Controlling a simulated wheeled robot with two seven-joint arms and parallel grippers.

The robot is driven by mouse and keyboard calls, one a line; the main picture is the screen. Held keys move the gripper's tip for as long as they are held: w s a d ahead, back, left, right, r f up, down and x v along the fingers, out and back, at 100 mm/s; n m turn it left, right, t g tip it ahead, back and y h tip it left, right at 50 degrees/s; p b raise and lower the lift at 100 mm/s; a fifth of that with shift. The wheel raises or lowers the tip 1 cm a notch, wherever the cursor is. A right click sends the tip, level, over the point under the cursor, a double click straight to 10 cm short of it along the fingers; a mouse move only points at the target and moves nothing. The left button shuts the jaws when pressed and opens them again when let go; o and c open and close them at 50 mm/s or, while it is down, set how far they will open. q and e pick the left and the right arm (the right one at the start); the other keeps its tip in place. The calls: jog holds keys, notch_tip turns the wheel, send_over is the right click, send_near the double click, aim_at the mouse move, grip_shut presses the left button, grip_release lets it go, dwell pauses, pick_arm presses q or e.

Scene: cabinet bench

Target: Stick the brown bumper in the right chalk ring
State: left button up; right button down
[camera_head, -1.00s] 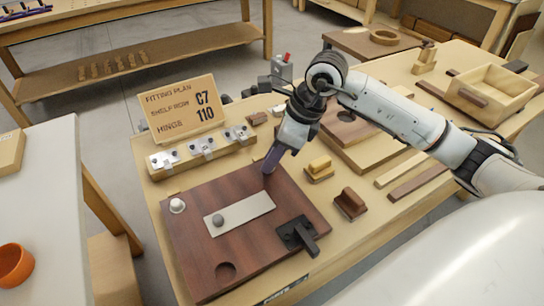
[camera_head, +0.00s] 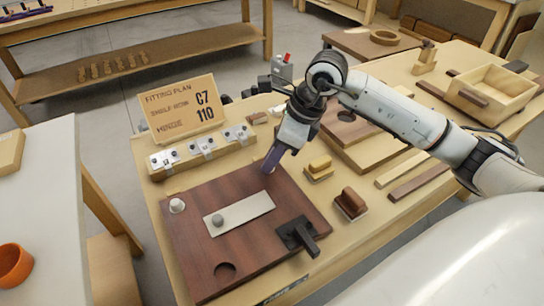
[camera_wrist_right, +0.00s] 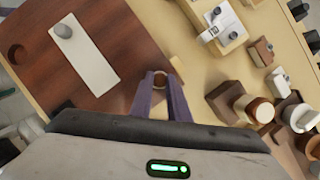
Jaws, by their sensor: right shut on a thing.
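My right gripper (camera_head: 268,168) points down at the far right corner of the dark wooden panel (camera_head: 245,255). In the wrist view its purple fingers (camera_wrist_right: 160,82) are shut on the small round brown bumper (camera_wrist_right: 160,80). I cannot tell whether the bumper touches the panel. A whitish round bumper (camera_head: 177,205) sits at the panel's far left corner. My left gripper is not in view.
A pale plate (camera_head: 248,210) with a grey knob (camera_head: 218,220) lies mid-panel. A black clamp (camera_head: 297,235) grips the near right edge. A rail of hinges (camera_head: 200,150) stands behind the panel. A yellow-topped block (camera_head: 320,167) and a brown block (camera_head: 351,203) stand to the right.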

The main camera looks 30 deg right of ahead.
jog(key=shift+s+f, duration=0.1)
jog(key=shift+f, duration=0.15)
dwell(0.5)
jog(key=c, duration=1.6)
grip_release()
jog(key=shift+r, duration=0.1)
jog(key=shift+d, duration=0.1)
jog(key=o, duration=0.4)
